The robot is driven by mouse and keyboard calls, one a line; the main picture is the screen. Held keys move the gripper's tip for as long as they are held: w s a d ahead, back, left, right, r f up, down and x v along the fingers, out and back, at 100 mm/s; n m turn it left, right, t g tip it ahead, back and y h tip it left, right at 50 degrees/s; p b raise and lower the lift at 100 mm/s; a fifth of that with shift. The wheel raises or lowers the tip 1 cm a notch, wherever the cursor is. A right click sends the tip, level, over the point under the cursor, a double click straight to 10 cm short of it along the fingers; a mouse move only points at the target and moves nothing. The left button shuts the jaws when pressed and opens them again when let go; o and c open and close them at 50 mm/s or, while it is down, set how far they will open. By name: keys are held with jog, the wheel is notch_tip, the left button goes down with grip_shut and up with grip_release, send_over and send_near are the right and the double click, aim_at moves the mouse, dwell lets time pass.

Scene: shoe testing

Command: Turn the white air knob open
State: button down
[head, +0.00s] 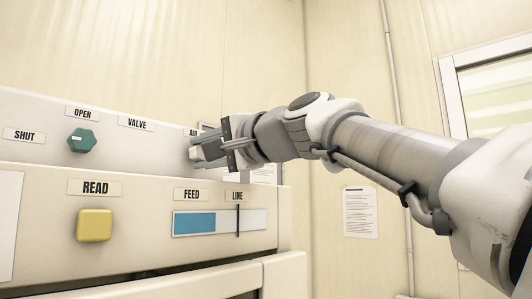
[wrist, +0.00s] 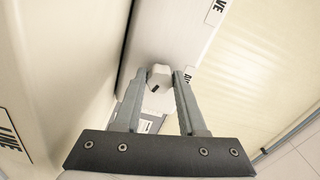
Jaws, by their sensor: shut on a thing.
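The white air knob (wrist: 158,74) is on the upper panel face, with a small dark mark on it in the wrist view. My gripper (wrist: 160,80) is shut on this knob, one grey finger on each side. In the head view my gripper (head: 207,147) reaches the upper panel from the right, below the partly covered AIR label (head: 192,132). There the fingers hide most of the knob, so its turn is hard to read.
A green valve knob (head: 82,141) sits left on the same panel, between SHUT and OPEN labels. Below are a yellow READ button (head: 94,225) and a blue FEED bar (head: 195,223) with a LINE mark. A paper notice (head: 360,212) hangs on the wall behind.

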dwell(0.4)
jog(key=shift+c, duration=2.4)
grip_release()
jog(key=b+v, duration=0.4)
jog(key=v, duration=1.3)
jog(key=shift+s, duration=0.2)
jog(key=shift+d, duration=0.15)
